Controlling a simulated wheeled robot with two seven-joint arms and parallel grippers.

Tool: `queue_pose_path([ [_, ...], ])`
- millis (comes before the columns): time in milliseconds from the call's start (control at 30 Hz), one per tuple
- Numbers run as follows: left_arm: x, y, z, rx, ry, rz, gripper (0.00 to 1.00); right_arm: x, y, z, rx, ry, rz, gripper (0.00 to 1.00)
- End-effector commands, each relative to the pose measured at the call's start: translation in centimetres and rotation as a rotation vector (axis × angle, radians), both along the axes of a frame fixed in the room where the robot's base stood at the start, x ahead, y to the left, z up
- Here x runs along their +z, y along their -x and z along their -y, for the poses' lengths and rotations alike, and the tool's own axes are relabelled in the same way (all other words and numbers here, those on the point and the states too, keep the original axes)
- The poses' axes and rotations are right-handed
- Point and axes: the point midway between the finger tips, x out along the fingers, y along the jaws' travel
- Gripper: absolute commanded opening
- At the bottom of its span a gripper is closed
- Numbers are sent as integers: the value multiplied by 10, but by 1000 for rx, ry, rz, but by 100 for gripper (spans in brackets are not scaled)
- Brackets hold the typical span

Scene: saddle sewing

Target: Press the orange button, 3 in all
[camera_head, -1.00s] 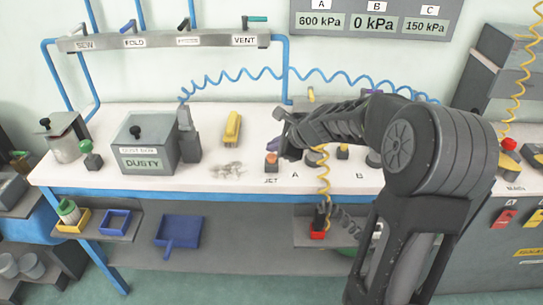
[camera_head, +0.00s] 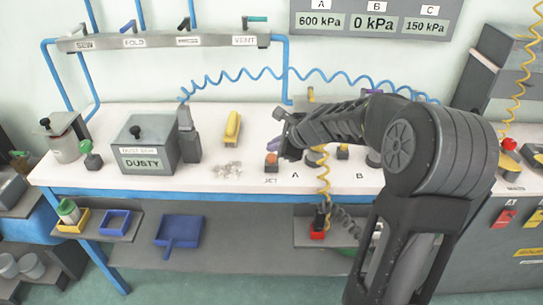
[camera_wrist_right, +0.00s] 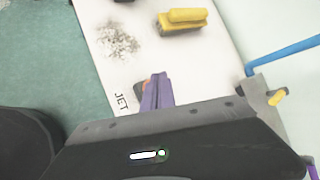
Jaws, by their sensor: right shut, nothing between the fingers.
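The orange button (camera_head: 271,159) sits on a dark base on the white bench above the label JET. My right gripper (camera_head: 272,152) is beside and just above the button, its purple fingers pointing down toward the bench. In the right wrist view, the purple fingers (camera_wrist_right: 157,92) are closed together with nothing between them. A sliver of the orange button (camera_wrist_right: 146,84) shows behind them; the fingers hide most of it. I cannot tell whether they touch it. My left gripper is not in view.
A grey box labelled DUSTY (camera_head: 146,146) stands farther left. A coiled yellow hose (camera_head: 323,175) hangs right of the gripper. The pressure panel (camera_head: 372,20) reads 600, 0 and 150 kPa.

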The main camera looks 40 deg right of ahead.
Motion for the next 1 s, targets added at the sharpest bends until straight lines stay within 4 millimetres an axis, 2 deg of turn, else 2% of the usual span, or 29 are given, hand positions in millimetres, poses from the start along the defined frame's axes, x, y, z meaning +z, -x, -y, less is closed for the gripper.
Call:
queue_pose_path([
  [367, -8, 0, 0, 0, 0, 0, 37, -9, 0, 0, -1, -1, 0, 0],
  [1000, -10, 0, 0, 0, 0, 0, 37, -11, 0, 0, 0, 0, 0, 0],
])
